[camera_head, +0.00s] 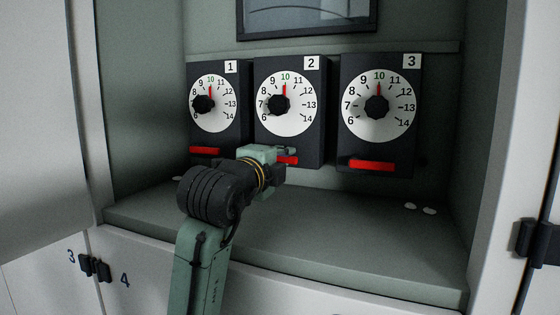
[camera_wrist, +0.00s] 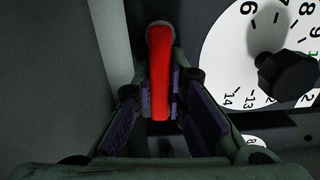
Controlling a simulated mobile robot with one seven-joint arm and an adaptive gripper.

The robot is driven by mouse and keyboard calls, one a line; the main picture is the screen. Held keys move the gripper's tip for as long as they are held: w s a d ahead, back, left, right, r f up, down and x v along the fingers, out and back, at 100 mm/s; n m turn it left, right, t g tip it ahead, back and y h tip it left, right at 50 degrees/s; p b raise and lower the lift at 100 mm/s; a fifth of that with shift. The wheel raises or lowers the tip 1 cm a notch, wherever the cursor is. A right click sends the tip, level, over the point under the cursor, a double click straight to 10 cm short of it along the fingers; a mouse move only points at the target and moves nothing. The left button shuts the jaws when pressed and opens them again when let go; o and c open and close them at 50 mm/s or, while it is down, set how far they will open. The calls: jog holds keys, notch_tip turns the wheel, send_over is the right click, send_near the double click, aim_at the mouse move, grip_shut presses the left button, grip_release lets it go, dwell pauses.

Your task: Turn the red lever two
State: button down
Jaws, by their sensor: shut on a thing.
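Box two (camera_head: 290,137) is the middle of three dark boxes on a shelf, with a white dial (camera_head: 301,100) and a black knob. The dial's red pointer is at 10. Its red lever (camera_head: 290,160) lies roughly level below the dial, its left part hidden behind my gripper (camera_head: 281,160). In the wrist view the red lever (camera_wrist: 160,80) runs down from its pivot between the fingers of my gripper (camera_wrist: 160,100), which is shut on it. The dial (camera_wrist: 235,70) and black knob (camera_wrist: 287,74) are beside it there.
Box one (camera_head: 221,145) and box three (camera_head: 405,145) stand close on either side, each with a red lever. Small white pieces (camera_head: 428,211) lie at right on the otherwise clear shelf (camera_head: 330,215). Cabinet walls bound both sides.

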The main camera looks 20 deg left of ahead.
jog(key=shift+r+n, duration=0.1)
jog(key=shift+n, duration=0.4)
jog(key=c, duration=1.6)
grip_release()
jog(key=s, duration=1.2)
jog(key=shift+a, duration=0.25)
